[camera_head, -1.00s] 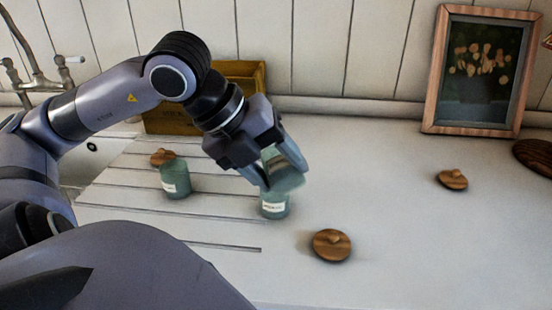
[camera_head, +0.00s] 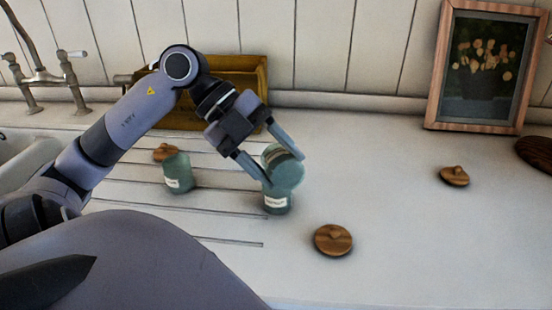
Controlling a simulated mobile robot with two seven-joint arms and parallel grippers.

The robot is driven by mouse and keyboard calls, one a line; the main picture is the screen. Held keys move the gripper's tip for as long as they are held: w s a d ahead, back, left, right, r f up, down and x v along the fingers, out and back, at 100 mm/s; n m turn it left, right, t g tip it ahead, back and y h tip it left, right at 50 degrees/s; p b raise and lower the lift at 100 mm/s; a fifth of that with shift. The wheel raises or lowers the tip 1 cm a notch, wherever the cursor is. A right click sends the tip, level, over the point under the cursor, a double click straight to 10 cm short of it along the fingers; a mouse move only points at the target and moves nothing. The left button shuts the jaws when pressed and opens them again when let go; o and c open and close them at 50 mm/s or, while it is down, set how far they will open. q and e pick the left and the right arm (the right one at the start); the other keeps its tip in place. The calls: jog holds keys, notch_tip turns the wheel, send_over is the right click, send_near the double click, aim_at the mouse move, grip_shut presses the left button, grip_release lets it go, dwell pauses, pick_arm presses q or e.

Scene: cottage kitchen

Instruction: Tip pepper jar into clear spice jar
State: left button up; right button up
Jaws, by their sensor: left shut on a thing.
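My left gripper (camera_head: 284,167) is shut on a greenish glass jar (camera_head: 287,174), taken to be the pepper jar. This jar is tilted, with its round end facing the camera. It is right above a second greenish glass jar (camera_head: 277,202), which stands upright on the counter with a white label too small to read. The held jar overlaps the top of the lower jar, so I cannot tell whether they touch or whether anything is pouring. A third similar labelled jar (camera_head: 177,175) stands upright to the left. My right gripper is not in view.
Round wooden lids lie on the white counter (camera_head: 400,230): one in front (camera_head: 333,240), one at right (camera_head: 454,176), one behind the left jar (camera_head: 164,152). A wooden box (camera_head: 240,75) and a framed picture (camera_head: 482,70) stand at the wall. The right side is mostly clear.

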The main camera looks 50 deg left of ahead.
pick_arm(q)
jog(key=shift+w+a+r+n+h+p, duration=0.2)
jog(key=shift+a+n+h+p, duration=0.15)
jog(key=shift+h, duration=0.25)
jog(key=y, duration=0.1)
jog(key=r+m+y+b, duration=0.1)
jog(key=y, duration=0.1)
jog(key=shift+d+m+t+y, duration=0.1)
jog(key=shift+m+t+y, duration=0.2)
jog(key=shift+t, duration=0.1)
